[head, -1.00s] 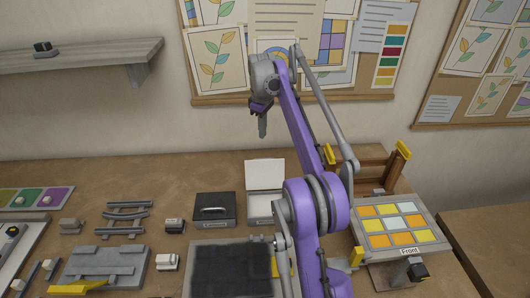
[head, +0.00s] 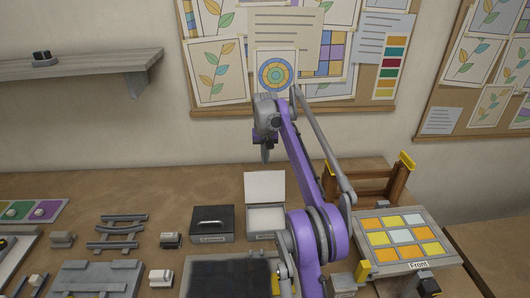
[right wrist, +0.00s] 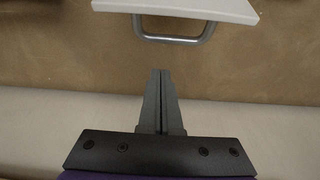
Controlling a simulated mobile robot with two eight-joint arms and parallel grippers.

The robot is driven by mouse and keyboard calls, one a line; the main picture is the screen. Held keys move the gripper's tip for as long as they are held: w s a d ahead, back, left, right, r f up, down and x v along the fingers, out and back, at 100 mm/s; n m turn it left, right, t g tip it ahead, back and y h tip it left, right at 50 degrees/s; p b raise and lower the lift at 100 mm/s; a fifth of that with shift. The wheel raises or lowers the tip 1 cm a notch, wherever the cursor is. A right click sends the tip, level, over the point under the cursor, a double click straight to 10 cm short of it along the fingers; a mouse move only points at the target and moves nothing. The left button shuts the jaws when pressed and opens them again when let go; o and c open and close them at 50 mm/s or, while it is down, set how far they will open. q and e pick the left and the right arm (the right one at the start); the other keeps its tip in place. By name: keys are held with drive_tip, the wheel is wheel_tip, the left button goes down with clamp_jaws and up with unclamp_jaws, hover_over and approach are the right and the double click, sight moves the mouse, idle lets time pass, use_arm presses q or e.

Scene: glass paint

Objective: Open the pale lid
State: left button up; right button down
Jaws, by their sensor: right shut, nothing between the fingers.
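The pale lid (head: 264,186) stands upright, open, at the back of a small grey box (head: 266,219) with a whitish inside. In the right wrist view the lid (right wrist: 185,8) shows as a pale panel at the top, with a grey bar handle (right wrist: 174,38) on its edge. My right gripper (head: 266,158) hangs above and behind the lid. In the right wrist view its fingers (right wrist: 161,72) are together and empty, with a gap between them and the handle. My left gripper is not in view.
A dark lidded box (head: 212,223) with a handle stands just left of the pale-lidded box. A black mat (head: 228,280) lies in front. A frame of coloured tiles (head: 405,240) and a wooden rack (head: 380,187) stand to the right. A wall shelf (head: 90,62) is at upper left.

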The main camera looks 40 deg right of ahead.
sight(264, 185)
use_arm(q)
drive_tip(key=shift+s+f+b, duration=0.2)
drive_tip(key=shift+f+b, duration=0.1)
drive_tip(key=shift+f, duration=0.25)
use_arm(e)
drive_tip(key=shift+s+a+f, duration=0.25)
drive_tip(key=shift+s+a, duration=0.15)
drive_tip(key=shift+s, duration=0.25)
drive_tip(key=shift+s+a+f, duration=0.2)
drive_tip(key=shift+s+a, duration=0.2)
drive_tip(key=shift+s, duration=0.2)
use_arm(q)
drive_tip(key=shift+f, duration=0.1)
use_arm(e)
drive_tip(key=shift+s+a, duration=0.1)
